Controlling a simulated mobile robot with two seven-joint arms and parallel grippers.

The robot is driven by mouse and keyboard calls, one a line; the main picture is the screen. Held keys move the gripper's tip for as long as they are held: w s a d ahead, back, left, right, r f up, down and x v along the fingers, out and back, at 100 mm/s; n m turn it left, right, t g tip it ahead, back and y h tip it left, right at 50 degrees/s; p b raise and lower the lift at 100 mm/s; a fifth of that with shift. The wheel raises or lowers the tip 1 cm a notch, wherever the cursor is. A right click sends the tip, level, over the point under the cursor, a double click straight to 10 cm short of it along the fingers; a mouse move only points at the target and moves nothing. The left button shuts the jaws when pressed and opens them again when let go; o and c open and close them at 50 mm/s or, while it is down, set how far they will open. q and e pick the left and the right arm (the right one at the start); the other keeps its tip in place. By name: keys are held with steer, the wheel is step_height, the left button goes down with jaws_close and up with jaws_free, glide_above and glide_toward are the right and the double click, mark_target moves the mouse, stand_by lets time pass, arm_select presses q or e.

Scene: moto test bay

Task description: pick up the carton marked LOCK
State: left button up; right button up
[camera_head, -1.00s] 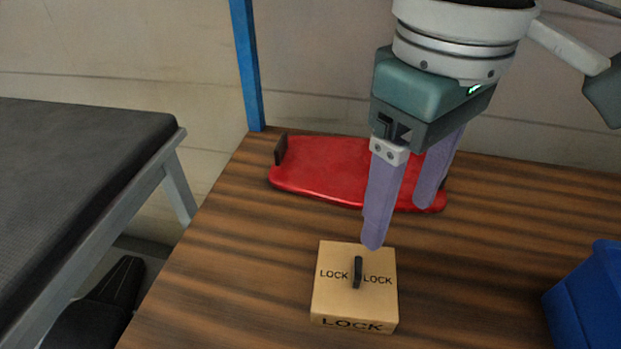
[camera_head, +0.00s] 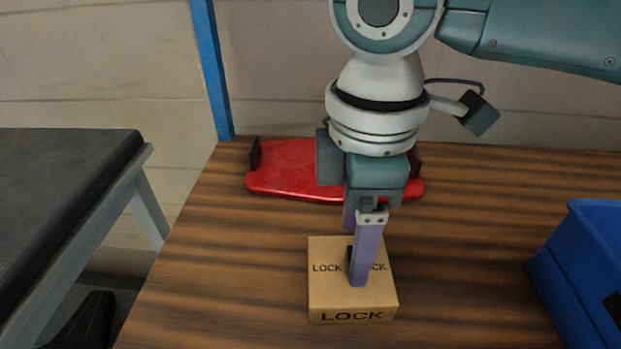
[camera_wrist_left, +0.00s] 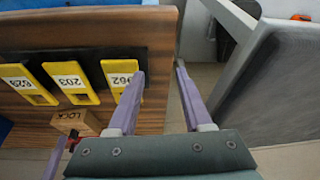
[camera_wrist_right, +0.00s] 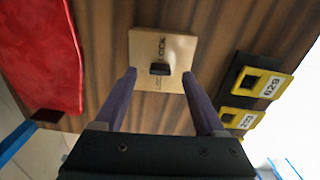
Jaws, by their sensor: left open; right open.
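The tan carton marked LOCK (camera_head: 330,290) stands upright on the wooden table, with a small dark handle on its top. My right gripper (camera_head: 355,258) is open above it, one finger on the near side of the handle and one on the far side. The near finger hides part of the top lettering and most of the handle. In the right wrist view the dark handle (camera_wrist_right: 160,69) shows between the spread fingertips. My left gripper (camera_wrist_left: 160,70) is open and empty, away from the carton, which also shows in the left wrist view (camera_wrist_left: 76,122).
A red tray (camera_head: 285,170) with dark end handles lies behind the carton. A blue bin (camera_head: 575,270) stands at the right. Several yellow numbered holders (camera_wrist_left: 70,82) show on the table in the left wrist view. A dark-topped bench (camera_head: 60,190) is at the left.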

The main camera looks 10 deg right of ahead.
steer(key=shift+f, duration=0.9)
steer(key=shift+c, duration=0.3)
jaws_close()
stand_by(0.4)
